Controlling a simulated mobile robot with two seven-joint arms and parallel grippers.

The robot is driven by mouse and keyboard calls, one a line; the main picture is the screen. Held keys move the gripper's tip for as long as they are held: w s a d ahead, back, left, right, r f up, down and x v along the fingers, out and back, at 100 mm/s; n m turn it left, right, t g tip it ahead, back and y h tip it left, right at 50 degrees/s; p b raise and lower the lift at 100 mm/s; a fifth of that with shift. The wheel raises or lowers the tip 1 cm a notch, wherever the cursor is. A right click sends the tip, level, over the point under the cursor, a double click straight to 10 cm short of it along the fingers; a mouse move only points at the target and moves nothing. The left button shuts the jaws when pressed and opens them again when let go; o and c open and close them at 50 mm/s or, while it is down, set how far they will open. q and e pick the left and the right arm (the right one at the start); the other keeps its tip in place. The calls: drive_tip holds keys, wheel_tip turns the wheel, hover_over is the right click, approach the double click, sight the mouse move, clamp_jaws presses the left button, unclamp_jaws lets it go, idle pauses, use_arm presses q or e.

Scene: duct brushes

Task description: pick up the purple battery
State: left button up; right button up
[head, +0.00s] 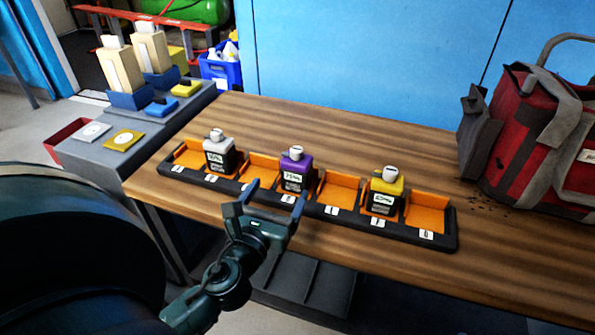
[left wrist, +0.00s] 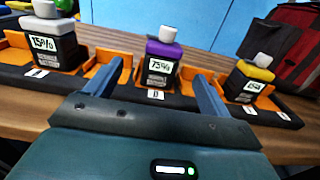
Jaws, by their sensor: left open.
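The purple battery (head: 295,170) stands upright in a slot of the black and orange rack (head: 448,240) on the wooden table. It has a purple top, a white cap and a dark body with a label reading about 75%. In the left wrist view the purple battery (left wrist: 160,62) stands beyond and between my fingers. My left gripper (head: 272,192) is open and empty, just in front of the rack, with its fingers pointing at the purple battery and apart from it. In the left wrist view the left gripper (left wrist: 158,88) shows both fingers spread. My right gripper is not in view.
A white-topped battery (head: 219,155) stands left in the rack and a yellow-topped battery (head: 386,185) right; other slots are empty. A red tool bag (head: 535,140) sits at the table's right. A grey bench (head: 90,155) with boxes stands at left. The table behind the rack is clear.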

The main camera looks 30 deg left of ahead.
sight(293, 172)
use_arm(q)
drive_tip(key=x, duration=0.8)
drive_tip(key=shift+w+d+f+b, duration=0.15)
drive_tip(key=shift+w+d+b, duration=0.15)
drive_tip(key=shift+w+b, duration=0.1)
drive_tip(key=c, duration=1.4)
